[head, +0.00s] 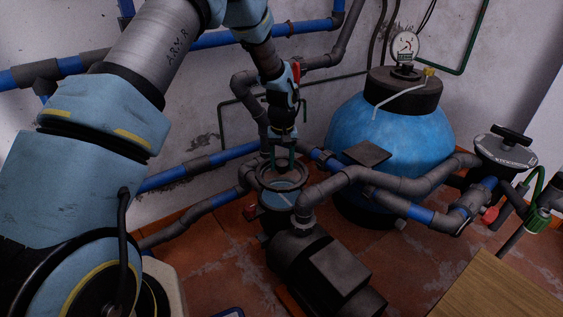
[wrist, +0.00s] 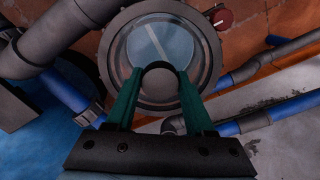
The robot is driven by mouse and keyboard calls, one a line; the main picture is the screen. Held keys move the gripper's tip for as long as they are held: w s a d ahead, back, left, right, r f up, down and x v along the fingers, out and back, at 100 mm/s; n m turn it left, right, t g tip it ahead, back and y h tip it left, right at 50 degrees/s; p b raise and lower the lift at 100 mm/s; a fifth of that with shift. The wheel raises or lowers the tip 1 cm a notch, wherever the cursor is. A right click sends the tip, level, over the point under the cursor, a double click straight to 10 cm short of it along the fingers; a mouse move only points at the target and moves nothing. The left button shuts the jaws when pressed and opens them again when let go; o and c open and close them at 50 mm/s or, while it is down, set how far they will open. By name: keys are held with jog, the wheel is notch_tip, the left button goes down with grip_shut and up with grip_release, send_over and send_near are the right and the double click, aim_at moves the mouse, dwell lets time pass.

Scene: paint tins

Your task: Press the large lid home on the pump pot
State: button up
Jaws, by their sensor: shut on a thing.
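The pump pot (head: 266,199) stands at the front end of the dark pump, with a grey collar around its mouth. The large lid (wrist: 158,40), a clear round disc with a grey rim and a dark knob, lies over the pot's mouth; it also shows in the head view (head: 283,199). My gripper (head: 281,164) points down above the pot, its green fingers shut on the lid's knob (wrist: 160,79). The fingers hide part of the lid. I cannot tell whether the rim sits fully down in the collar.
The dark pump motor (head: 318,262) extends toward the front. A grey pipe (head: 335,180) rises close to the pot's right. A blue tank (head: 385,140) stands behind right, and blue pipes (head: 205,160) run along the wall. A wooden surface (head: 500,275) is at front right.

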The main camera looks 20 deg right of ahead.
aim_at(282, 177)
jog(key=shift+f+b, duration=1.35)
jog(key=shift+f, duration=1.5)
jog(key=shift+f, duration=1.05)
jog(key=o, duration=1.3)
notch_tip(282, 177, up, 11)
jog(key=shift+f+p, duration=0.15)
jog(key=shift+p, duration=0.55)
